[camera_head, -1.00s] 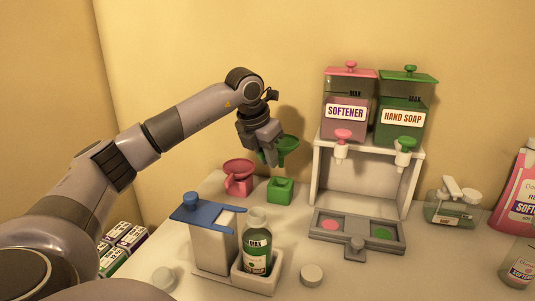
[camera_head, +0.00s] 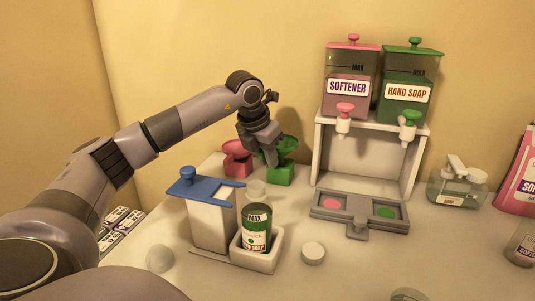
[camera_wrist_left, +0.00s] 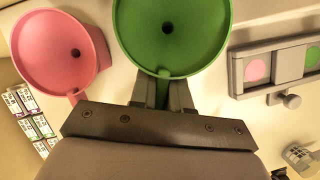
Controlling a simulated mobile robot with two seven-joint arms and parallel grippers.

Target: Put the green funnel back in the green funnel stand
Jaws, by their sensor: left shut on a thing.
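The green funnel (camera_head: 290,144) is upright directly over the green funnel stand (camera_head: 281,175), its lower end at the stand's top. From here I cannot tell whether the spout is seated. My left gripper (camera_head: 268,160) is shut on the funnel's handle, at the left of its bowl. In the left wrist view the green funnel (camera_wrist_left: 170,35) shows from above with the handle between the fingers (camera_wrist_left: 162,92); the stand is hidden beneath it. My right gripper is not in view.
A pink funnel (camera_head: 237,150) in its stand is just left. A dispenser rack (camera_head: 322,155) with softener and hand soap is to the right. In front are a blue-topped holder (camera_head: 212,220), a green bottle (camera_head: 257,228) and a white cap (camera_head: 313,253).

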